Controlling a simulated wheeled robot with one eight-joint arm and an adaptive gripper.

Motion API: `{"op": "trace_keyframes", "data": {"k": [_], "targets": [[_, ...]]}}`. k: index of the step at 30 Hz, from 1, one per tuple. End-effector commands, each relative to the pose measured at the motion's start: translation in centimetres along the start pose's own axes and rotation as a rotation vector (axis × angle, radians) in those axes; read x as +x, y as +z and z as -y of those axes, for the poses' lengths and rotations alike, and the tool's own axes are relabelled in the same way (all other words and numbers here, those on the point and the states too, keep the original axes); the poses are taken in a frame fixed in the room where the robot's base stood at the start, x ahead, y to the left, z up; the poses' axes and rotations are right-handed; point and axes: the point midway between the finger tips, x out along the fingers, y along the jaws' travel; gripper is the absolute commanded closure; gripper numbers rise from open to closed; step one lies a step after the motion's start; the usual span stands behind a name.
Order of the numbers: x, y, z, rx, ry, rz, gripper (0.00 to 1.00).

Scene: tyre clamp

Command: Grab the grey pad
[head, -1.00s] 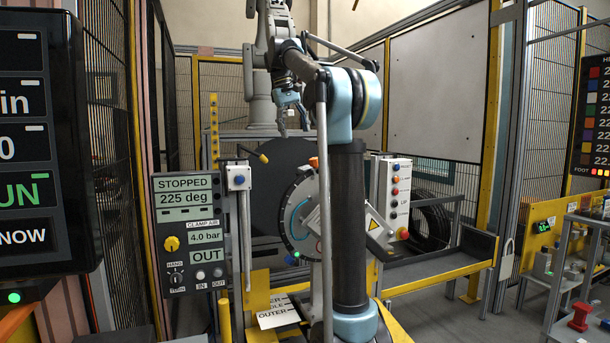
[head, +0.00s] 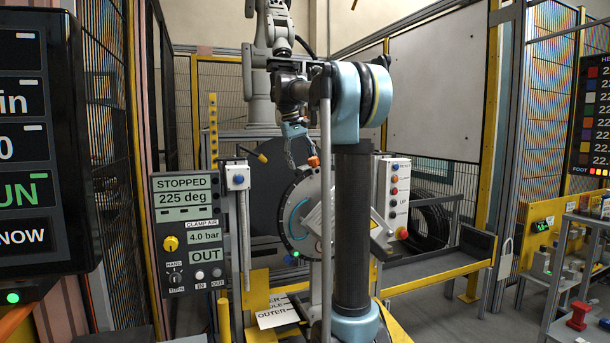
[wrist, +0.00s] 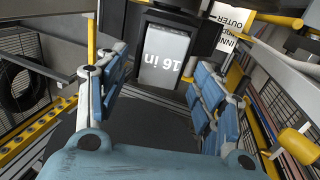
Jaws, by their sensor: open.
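My gripper (head: 292,158) hangs open and pointing down in front of the dark round disc (head: 268,165), left of my column. In the wrist view my gripper (wrist: 160,68) shows two blue jointed fingers spread apart with nothing between them. I cannot identify the grey pad for certain. Several small grey and pale pieces (head: 574,270) stand on the rack at the far right, well away from my gripper, too small to tell apart.
A control panel (head: 190,230) reads STOPPED, 225 deg and clamp air OUT. A round clamp plate (head: 305,215) and a button box (head: 394,195) stand by my column. A red piece (head: 577,317) is on the right rack (head: 556,320). A tyre (head: 432,225) lies behind.

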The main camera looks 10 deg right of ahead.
Motion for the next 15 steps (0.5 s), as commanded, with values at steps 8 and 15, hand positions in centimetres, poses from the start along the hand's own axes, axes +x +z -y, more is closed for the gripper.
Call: {"op": "trace_keyframes", "data": {"k": [8, 15], "targets": [[1.9, 0.0, 0.0, 0.0, 0.0, 0.0, 0.38], [1.9, 0.0, 0.0, 0.0, 0.0, 0.0, 0.54]]}}
